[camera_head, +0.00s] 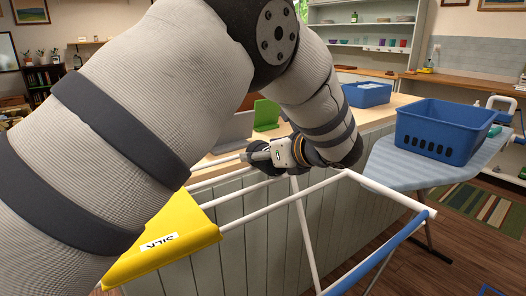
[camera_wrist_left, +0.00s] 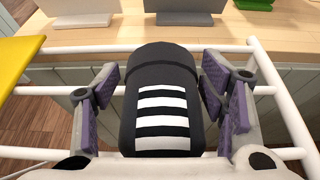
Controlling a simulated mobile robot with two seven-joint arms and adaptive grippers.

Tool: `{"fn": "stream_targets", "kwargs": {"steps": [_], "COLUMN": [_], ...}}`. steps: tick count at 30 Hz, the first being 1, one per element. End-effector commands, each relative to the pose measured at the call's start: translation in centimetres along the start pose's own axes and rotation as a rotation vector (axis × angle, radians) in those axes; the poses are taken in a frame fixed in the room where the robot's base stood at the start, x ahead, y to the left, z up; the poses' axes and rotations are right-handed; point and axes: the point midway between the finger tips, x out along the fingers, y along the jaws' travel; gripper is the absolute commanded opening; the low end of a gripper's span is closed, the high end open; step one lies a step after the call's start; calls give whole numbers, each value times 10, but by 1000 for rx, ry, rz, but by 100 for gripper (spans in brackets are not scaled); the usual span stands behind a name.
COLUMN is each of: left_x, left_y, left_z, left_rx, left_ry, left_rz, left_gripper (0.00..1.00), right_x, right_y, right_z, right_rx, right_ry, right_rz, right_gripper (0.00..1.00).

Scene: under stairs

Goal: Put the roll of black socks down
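The roll of black socks (camera_wrist_left: 160,75), with white stripes on its near side, lies between the fingers of my left gripper (camera_wrist_left: 161,92) in the left wrist view. In the head view my left gripper (camera_head: 258,156) is above the white drying rack (camera_head: 255,215), close to the counter's front edge. The roll is hard to make out there. Whether it touches a rack bar is unclear. My right gripper is not in view.
A yellow cloth (camera_head: 165,238) hangs on the rack's left side. A blue basket (camera_head: 447,130) stands on the ironing board (camera_head: 400,168) at right. Another blue basket (camera_head: 367,94) and a green object (camera_head: 266,114) are on the wooden counter (camera_head: 215,160). Some counter surface near its front edge is bare.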

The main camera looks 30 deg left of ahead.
Motion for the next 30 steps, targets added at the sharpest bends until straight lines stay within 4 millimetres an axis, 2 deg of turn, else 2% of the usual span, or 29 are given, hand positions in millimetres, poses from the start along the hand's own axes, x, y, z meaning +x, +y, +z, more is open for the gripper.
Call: {"fn": "stream_targets", "kwargs": {"steps": [10,14,21,25,30], "left_x": [-4,-32,-96,-115,-122], "left_y": [-1,-1,0,0,0], "left_z": [3,2,3,3,2], "left_rx": [-1,1,-1,-1,0], "left_ry": [-1,-4,-3,-2,0], "left_rz": [-2,-4,-3,-2,0], "left_gripper": [71,71,71,71,71], "right_x": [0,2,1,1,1], "right_y": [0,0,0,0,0], "right_z": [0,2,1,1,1], "right_rx": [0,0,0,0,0], "right_ry": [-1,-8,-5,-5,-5], "right_rz": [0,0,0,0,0], "right_gripper": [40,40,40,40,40]}}
